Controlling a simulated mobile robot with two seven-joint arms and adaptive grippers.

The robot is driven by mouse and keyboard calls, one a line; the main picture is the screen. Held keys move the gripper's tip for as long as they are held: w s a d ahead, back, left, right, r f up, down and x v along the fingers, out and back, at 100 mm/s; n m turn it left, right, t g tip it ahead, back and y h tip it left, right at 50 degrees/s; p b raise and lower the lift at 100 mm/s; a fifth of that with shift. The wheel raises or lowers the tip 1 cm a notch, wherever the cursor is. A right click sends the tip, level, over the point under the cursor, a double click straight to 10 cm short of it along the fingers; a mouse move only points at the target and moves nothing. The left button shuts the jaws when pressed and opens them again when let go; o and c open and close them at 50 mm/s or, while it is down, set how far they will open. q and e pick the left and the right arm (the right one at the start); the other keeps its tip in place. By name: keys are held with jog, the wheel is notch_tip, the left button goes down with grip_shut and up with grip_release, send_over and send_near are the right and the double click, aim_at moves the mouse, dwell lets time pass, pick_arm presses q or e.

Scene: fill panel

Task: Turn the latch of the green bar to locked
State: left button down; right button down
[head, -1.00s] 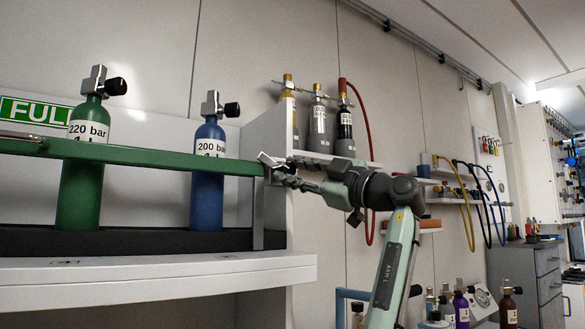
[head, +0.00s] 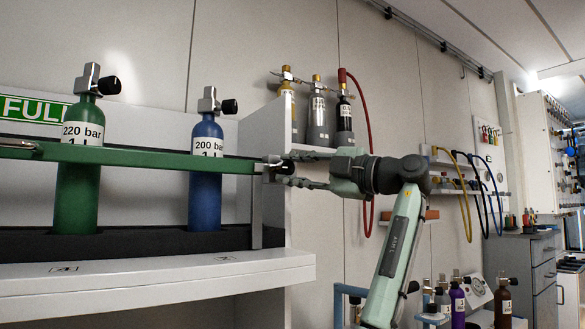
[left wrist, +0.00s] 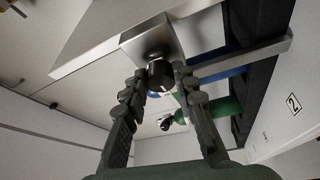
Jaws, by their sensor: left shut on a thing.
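The green bar (head: 150,158) runs level across the front of a green cylinder (head: 77,190) and a blue cylinder (head: 205,185) on the shelf. Its latch (head: 270,161) is at the bar's right end, by the metal post. In the left wrist view the latch knob (left wrist: 160,74) is dark with a pale mark, below a metal plate (left wrist: 148,40). My left gripper (head: 283,172) has its fingers on either side of the knob, shut on it. The fingers partly hide the latch in the head view, so its exact angle is hard to tell.
Small cylinders (head: 317,125) with a red hose stand on a shelf just above and behind my left gripper. The white shelf edge (head: 160,285) runs below the bar. Several bottles (head: 457,303) stand lower right.

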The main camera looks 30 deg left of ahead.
pick_arm(q)
jog(key=c, duration=1.2)
grip_release()
jog(key=shift+d, duration=0.1)
jog(key=d+f, duration=0.1)
jog(key=d, duration=1)
jog(key=shift+d+f, duration=0.25)
jog(key=shift+d, duration=0.15)
